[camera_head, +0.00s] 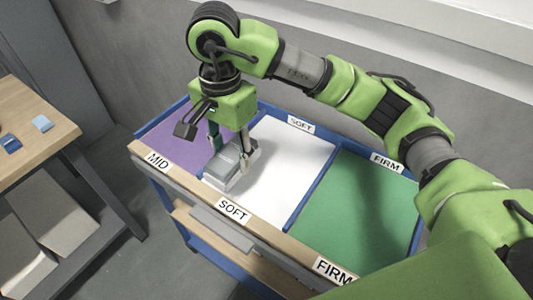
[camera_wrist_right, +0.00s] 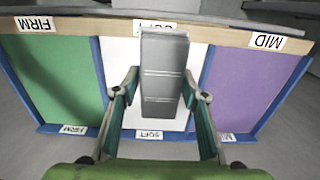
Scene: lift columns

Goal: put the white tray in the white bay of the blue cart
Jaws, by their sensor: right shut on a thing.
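The blue cart (camera_head: 286,231) has a purple MID bay (camera_head: 178,138), a white SOFT bay (camera_head: 290,165) and a green FIRM bay (camera_head: 355,205). My left gripper is not in view.
A wooden table (camera_head: 30,120) with small blue pieces (camera_head: 42,123) stands at the left. A grey wall (camera_head: 420,100) rises behind the cart. The rest of the white bay and the green bay look empty.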

